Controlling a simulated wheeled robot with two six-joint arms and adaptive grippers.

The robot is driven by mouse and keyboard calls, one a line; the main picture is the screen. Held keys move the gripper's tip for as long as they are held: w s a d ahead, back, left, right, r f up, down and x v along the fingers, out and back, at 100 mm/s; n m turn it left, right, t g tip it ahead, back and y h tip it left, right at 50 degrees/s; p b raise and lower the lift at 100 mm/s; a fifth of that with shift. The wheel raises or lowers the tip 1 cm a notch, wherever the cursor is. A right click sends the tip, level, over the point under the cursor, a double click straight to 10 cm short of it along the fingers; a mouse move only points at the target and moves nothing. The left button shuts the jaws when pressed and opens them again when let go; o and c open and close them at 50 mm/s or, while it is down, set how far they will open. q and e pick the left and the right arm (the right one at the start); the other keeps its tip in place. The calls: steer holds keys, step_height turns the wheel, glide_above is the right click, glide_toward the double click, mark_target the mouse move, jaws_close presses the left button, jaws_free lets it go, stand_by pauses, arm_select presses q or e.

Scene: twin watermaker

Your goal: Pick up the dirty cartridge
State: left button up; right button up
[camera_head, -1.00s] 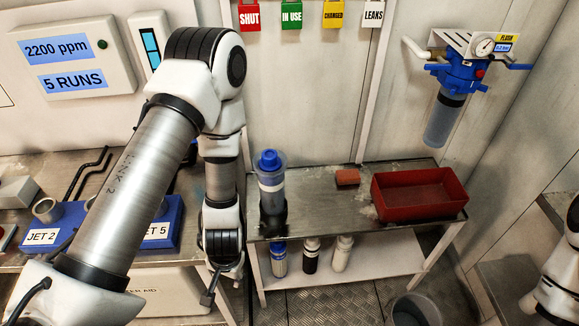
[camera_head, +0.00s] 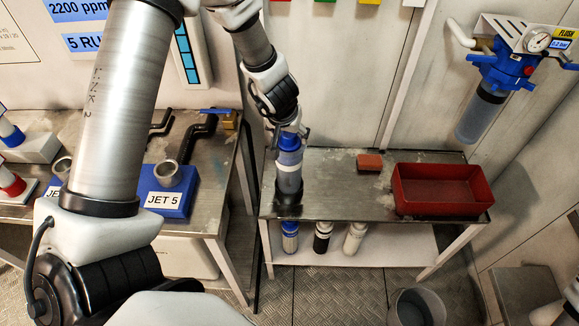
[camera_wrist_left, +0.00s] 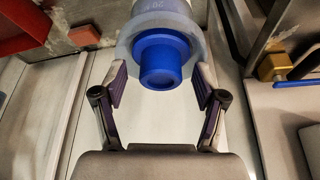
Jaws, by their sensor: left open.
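A blue-capped cartridge (camera_head: 289,165) stands upright in a black holder (camera_head: 288,192) at the left end of the metal bench; its body looks pale grey, and I take it as the dirty cartridge. Its blue cap (camera_wrist_left: 160,62) and a clear rim below it fill the upper middle of the left wrist view. My left gripper (camera_head: 290,130) is right at the cartridge's top. In the left wrist view its open fingers (camera_wrist_left: 161,80) lie one on each side of the cap, with gaps. My right gripper is out of view.
On the bench (camera_head: 335,180) are an orange-red block (camera_head: 369,162) and a red tray (camera_head: 440,208). Several bottle-like cartridges (camera_head: 322,238) stand on the shelf below. A blue JET 5 box (camera_head: 170,205) sits on the left table. A wall filter housing (camera_head: 483,112) hangs at right.

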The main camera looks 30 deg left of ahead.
arm_select(q)
steer(key=shift+s, duration=0.15)
steer(key=c, duration=1.1)
steer(key=shift+c, duration=0.2)
steer(key=shift+r, duration=0.2)
